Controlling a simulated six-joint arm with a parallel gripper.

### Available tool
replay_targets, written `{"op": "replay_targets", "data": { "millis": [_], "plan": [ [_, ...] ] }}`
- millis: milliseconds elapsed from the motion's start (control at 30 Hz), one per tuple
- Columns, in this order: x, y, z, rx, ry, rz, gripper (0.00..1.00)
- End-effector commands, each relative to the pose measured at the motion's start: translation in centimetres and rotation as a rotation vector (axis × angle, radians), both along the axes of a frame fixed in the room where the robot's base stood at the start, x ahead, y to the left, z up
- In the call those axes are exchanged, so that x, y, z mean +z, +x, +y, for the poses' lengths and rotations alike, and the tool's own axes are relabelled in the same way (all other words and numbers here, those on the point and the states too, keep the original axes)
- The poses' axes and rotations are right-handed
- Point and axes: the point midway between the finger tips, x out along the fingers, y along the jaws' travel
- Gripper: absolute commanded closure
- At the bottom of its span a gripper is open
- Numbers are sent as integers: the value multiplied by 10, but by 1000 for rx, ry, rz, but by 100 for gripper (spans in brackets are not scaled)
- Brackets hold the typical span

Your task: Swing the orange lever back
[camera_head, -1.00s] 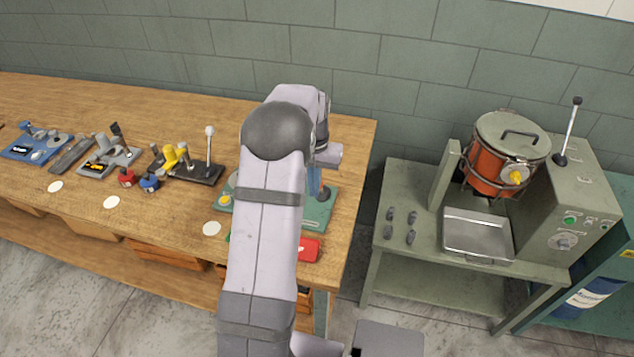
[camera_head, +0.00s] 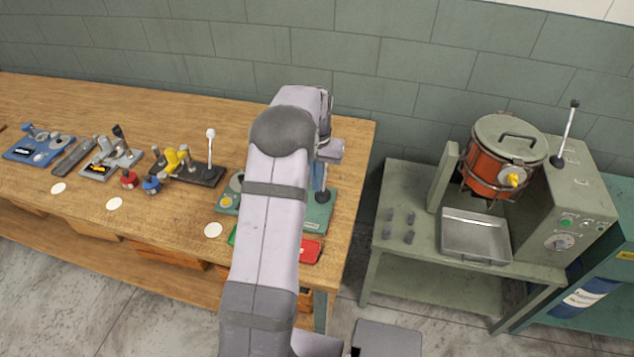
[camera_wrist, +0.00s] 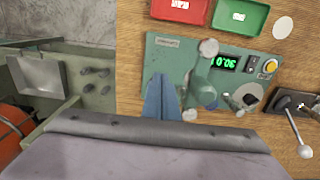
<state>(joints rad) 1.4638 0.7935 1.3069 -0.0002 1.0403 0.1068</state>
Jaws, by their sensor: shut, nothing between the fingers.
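The teal machine base (camera_head: 318,218) sits at the right end of the wooden bench, partly covered by my arm. In the wrist view the teal base (camera_wrist: 160,58) carries a grey-green arm-like part (camera_wrist: 203,82) with pale rounded ends, a green-lit display (camera_wrist: 223,62) and a yellow-orange knob (camera_wrist: 270,66). I cannot make out an orange lever in either view; it may be hidden. My gripper (camera_wrist: 160,80) shows as blue fingers, shut and empty, over the base just beside the grey-green part. I cannot tell whether they touch. In the head view my arm hides most of this area.
Red (camera_wrist: 180,8) and green (camera_wrist: 240,15) trays lie by the base. A black-based device with a white-knobbed lever (camera_head: 210,135) stands left along the bench. A green stand with an orange drum (camera_head: 490,172) and metal tray (camera_head: 475,236) is beyond the bench's right edge.

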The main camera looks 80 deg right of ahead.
Motion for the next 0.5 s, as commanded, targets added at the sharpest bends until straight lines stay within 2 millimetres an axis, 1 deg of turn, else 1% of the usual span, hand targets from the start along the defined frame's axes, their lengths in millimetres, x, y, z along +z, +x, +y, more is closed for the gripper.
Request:
{"op": "replay_targets", "data": {
  "millis": [267, 500],
  "plan": [
    [-1, 0, 2, 0, 0, 0, 100],
    [0, 0, 9, 0, 0, 0, 100]
  ]
}}
